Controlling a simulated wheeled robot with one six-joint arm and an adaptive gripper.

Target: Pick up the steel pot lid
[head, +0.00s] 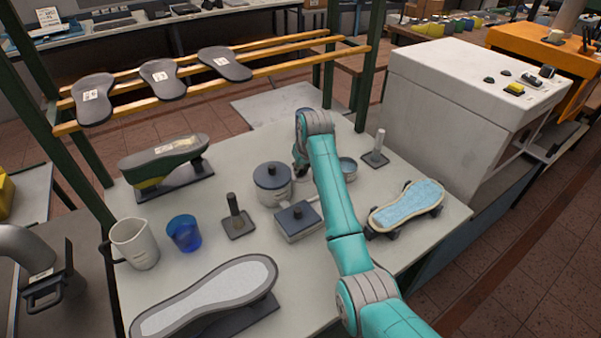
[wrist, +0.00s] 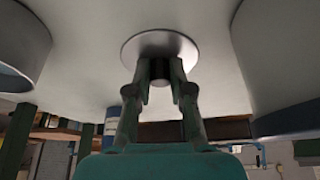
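The steel pot lid (wrist: 135,45) is a shiny round disc with a dark knob (wrist: 160,70), seen in the wrist view against the pale tabletop, which appears overhead there. My gripper (wrist: 160,82) has its two fingers on either side of the knob, drawn in close to it, and seems shut on it. I cannot tell whether the lid is clear of the table. In the head view my gripper (head: 300,168) is at the far part of the table, mostly hidden by my arm, and the lid cannot be made out.
A grey lidded pot (head: 272,187) and a square lidded box (head: 297,223) stand just left of my arm. A small round container (head: 347,169) and an upright post on a base (head: 376,155) are to the right. A blue-topped shoe form (head: 408,205) lies near the right edge.

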